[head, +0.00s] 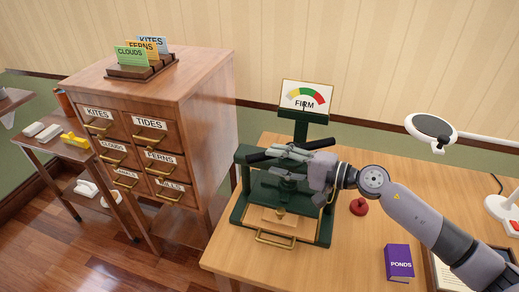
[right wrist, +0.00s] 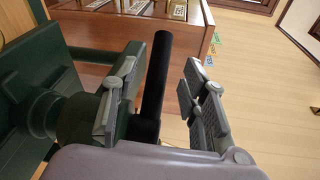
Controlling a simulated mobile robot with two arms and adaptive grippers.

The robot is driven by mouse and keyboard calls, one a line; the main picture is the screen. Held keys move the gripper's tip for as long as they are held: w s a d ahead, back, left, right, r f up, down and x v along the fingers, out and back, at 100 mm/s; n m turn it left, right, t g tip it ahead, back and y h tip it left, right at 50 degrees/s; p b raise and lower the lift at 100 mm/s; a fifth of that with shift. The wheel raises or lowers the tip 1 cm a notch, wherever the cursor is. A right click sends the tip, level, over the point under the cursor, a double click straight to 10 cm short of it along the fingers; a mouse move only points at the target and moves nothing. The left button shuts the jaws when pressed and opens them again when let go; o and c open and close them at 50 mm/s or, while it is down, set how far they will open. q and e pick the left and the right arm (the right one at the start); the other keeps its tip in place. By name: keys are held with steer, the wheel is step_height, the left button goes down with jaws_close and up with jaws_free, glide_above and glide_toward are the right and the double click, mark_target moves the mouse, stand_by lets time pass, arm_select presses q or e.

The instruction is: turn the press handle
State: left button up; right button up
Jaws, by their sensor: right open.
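The green press (head: 240,205) stands on the wooden table, with a black press handle (head: 318,144) across its top. One black end of the handle shows to the left of my right gripper (head: 283,154) and another to the right. In the right wrist view the black handle bar (right wrist: 157,80) rises between the two fingers of my right gripper (right wrist: 161,84). The fingers are open, with a clear gap to the bar on the right finger's side. The gripper hides the handle's middle in the head view. My left gripper is not in view.
A gauge sign (head: 304,98) marked FIRM stands behind the press. A red knob-like object (head: 358,206), a purple PONDS book (head: 398,262) and a lamp (head: 431,127) are to the right. A drawer cabinet (head: 205,85) stands close on the left.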

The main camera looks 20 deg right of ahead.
mark_target(265, 157)
steer(key=p+x, duration=0.1)
steer(key=x, duration=0.3)
steer(key=shift+w+a+r+p, duration=0.1)
steer(key=shift+w+a+p, duration=0.1)
steer(key=shift+w+p, duration=0.1)
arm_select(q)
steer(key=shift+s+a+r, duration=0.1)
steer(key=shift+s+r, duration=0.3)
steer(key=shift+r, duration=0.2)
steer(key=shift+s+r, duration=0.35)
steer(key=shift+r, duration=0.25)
arm_select(e)
steer(key=shift+w+a+f, duration=0.25)
steer(key=shift+w+a, duration=0.05)
steer(key=shift+a, duration=0.1)
steer(key=shift+c, duration=0.2)
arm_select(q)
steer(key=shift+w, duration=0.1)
arm_select(e)
jaws_close()
